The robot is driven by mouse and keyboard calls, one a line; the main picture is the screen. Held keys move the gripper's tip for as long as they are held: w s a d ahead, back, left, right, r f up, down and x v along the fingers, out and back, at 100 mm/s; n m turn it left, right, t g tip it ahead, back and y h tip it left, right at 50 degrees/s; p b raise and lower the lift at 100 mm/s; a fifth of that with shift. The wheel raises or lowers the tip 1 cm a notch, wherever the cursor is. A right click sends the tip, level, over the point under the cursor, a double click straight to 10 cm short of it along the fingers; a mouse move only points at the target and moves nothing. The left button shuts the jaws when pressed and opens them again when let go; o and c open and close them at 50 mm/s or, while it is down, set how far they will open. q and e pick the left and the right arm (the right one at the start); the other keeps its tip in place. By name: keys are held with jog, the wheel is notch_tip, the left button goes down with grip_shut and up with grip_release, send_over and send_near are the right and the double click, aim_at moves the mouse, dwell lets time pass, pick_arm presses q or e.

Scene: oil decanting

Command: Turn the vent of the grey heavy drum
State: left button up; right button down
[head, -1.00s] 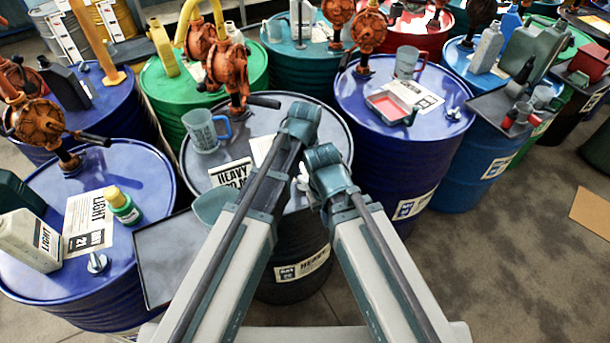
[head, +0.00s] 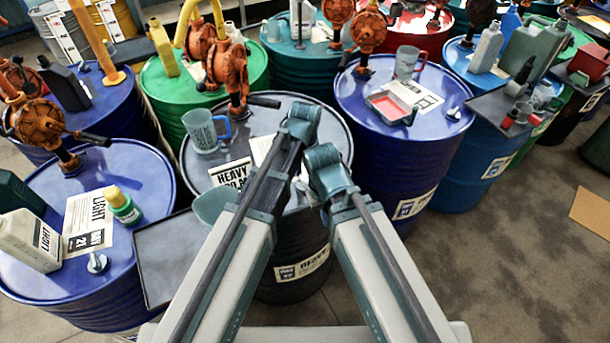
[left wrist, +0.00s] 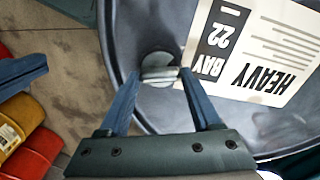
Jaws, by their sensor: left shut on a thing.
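The grey heavy drum (head: 332,150) stands in front of me, its dark lid partly covered by my arms. A HEAVY label sheet (head: 232,172) lies on the lid and shows upside down in the left wrist view (left wrist: 262,45). In the left wrist view the vent (left wrist: 158,62), a small round grey cap with a raised bar, sits near the lid's rim. My left gripper (left wrist: 160,76) is shut on the vent's bar, one blue finger on each side. In the head view my arms largely hide this grip. I cannot make out my right gripper.
A clear jug with a blue handle (head: 205,132) and an orange hand pump (head: 230,70) stand on the heavy drum's lid. A dark tray (head: 170,255) is at its left. Blue drums flank it (head: 80,290) (head: 385,170). Floor is free at the right (head: 520,260).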

aim_at(305, 179)
pick_arm(q)
jog(key=o, duration=1.4)
jog(key=shift+r, duration=0.1)
notch_tip(305, 179, up, 14)
jog(key=p, duration=1.3)
jog(key=shift+f+p, duration=0.2)
jog(key=shift+p, duration=0.2)
jog(key=s+a+n, duration=0.4)
jog(key=a+n, duration=0.1)
jog(key=a, duration=0.4)
jog(key=s+a+n, duration=0.4)
jog(key=a+n, duration=0.2)
jog(key=a, duration=0.2)
jog(key=s+d+f+m+b, duration=0.1)
jog(key=s+d+f+b, duration=0.1)
jog(key=d, duration=0.1)
jog(key=s+d+f+m+b, duration=0.1)
jog(key=s+d+f+b, duration=0.1)
jog(key=d, duration=0.2)
jog(key=s+d+f+m+y+b, duration=0.1)
jog(key=s+d+f+b, duration=0.1)
jog(key=d+b, duration=0.1)
jog(key=shift+d+f+m, duration=0.35)
jog(key=shift+f+m, duration=0.05)
